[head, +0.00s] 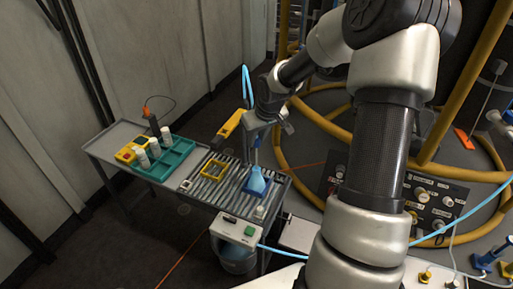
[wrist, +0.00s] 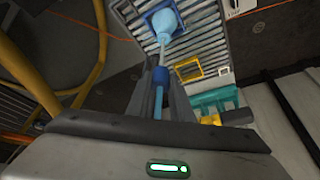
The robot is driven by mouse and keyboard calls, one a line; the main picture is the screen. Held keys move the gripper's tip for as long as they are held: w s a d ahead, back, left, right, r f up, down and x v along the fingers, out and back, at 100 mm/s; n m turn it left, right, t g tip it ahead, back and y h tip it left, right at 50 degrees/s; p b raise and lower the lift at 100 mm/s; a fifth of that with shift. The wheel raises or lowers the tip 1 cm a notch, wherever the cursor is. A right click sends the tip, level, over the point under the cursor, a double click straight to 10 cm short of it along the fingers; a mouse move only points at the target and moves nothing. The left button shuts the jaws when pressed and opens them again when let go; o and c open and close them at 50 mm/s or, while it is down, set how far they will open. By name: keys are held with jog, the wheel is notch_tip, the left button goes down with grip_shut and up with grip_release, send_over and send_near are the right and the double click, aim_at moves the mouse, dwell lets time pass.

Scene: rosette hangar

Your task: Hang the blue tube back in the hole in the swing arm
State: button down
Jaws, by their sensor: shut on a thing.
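The blue tube (head: 246,82) rises in a narrow loop above my gripper (head: 254,128) in the head view. In the wrist view my gripper (wrist: 160,88) is shut on the tube (wrist: 159,98), with a dark blue collar (wrist: 160,75) at the fingertips. A thin straight length runs from the collar towards a light blue flask (wrist: 164,20). The flask (head: 257,181) sits in a blue square holder (head: 247,188), below my gripper. I cannot make out the swing arm's hole; a yellow bar (head: 230,124) stands just left of my gripper.
The flask's holder and a yellow square frame (head: 206,172) are on a slatted roller bench. A teal rack (head: 172,160) with several white bottles stands left. A grey control box (head: 238,229) is at the bench front. Yellow hoops and a valve panel (head: 433,203) lie right.

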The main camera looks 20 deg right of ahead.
notch_tip(320, 180, up, 9)
jog(key=shift+f+p, duration=0.2)
jog(key=shift+p, duration=0.75)
notch_tip(320, 180, up, 13)
jog(key=p, duration=1)
jog(key=shift+p, duration=0.35)
jog(key=shift+f, duration=0.1)
jog(key=w+a+f+b, duration=0.2)
jog(key=w+a, duration=0.1)
jog(key=a, duration=0.6)
jog(key=shift+w+a+f, duration=0.15)
jog(key=shift+w+a, duration=0.1)
jog(key=shift+w, duration=0.1)
jog(key=shift+f, duration=0.15)
jog(key=shift+f+b, duration=0.2)
jog(key=shift+b, duration=0.15)
dwell(0.4)
